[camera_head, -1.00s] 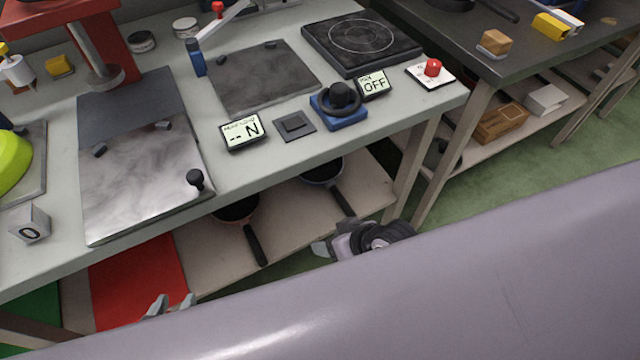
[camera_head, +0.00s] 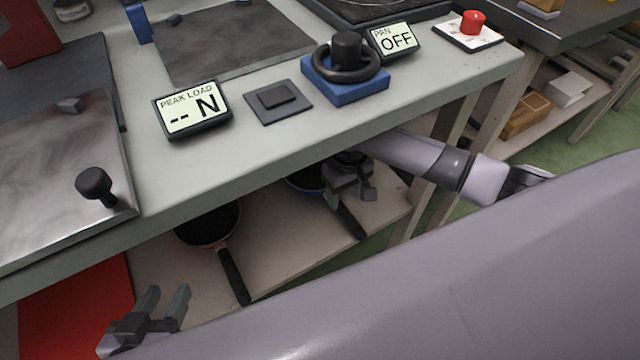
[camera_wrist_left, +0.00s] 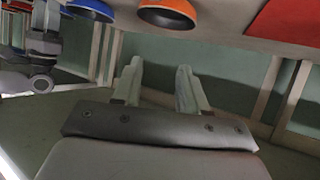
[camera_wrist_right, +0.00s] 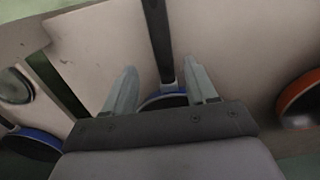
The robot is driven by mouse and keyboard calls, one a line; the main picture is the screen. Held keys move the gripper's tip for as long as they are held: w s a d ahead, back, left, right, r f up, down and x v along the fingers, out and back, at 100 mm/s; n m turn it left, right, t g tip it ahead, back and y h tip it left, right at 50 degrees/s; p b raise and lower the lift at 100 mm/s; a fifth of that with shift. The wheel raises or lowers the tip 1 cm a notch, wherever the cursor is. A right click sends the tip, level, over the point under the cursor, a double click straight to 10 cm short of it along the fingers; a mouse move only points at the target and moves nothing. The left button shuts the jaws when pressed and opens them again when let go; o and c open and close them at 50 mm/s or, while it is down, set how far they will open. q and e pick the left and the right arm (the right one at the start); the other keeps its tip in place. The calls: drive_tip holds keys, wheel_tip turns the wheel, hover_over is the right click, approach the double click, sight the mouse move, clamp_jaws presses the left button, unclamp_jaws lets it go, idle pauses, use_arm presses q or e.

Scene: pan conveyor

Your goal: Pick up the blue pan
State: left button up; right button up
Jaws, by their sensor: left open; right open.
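The blue pan (camera_head: 303,184) lies on the shelf under the table, its black handle pointing toward the front edge. In the head view, my right gripper (camera_head: 350,188) is over the pan's handle side and partly hides it. In the right wrist view, the blue pan's rim and handle base (camera_wrist_right: 165,97) show between my open right fingers (camera_wrist_right: 160,68). I cannot tell whether they touch. The blue pan also shows in the left wrist view (camera_wrist_left: 92,9). My left gripper (camera_head: 166,292) is open and empty, in front of the shelf and left of the pans.
An orange pan (camera_head: 207,226) lies left of the blue pan on the shelf. A red mat (camera_head: 80,305) is further left. The tabletop (camera_head: 230,165) is close above my right arm. A table leg (camera_head: 440,135) stands right of the pans. Another blue-rimmed object (camera_wrist_right: 35,136) shows in the right wrist view.

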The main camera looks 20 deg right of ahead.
sight(341, 206)
drive_tip(key=f, duration=0.1)
drive_tip(key=f+b, duration=0.1)
drive_tip(key=f, duration=0.1)
drive_tip(key=f+b, duration=0.1)
drive_tip(key=shift+w+a+f, duration=0.15)
drive_tip(key=shift+a+f, duration=0.1)
drive_tip(key=shift+f, duration=0.05)
drive_tip(key=shift+f+b, duration=0.25)
drive_tip(key=shift+b, duration=0.05)
use_arm(q)
drive_tip(key=shift+w+d+f+n+h, duration=0.25)
drive_tip(key=shift+d+h, duration=0.1)
drive_tip(key=shift+d, duration=0.25)
drive_tip(key=shift+w+d+f+n+h, duration=0.2)
drive_tip(key=shift+d+h, duration=0.15)
drive_tip(key=shift+d, duration=0.2)
use_arm(e)
drive_tip(key=shift+w+r, duration=0.1)
clamp_jaws()
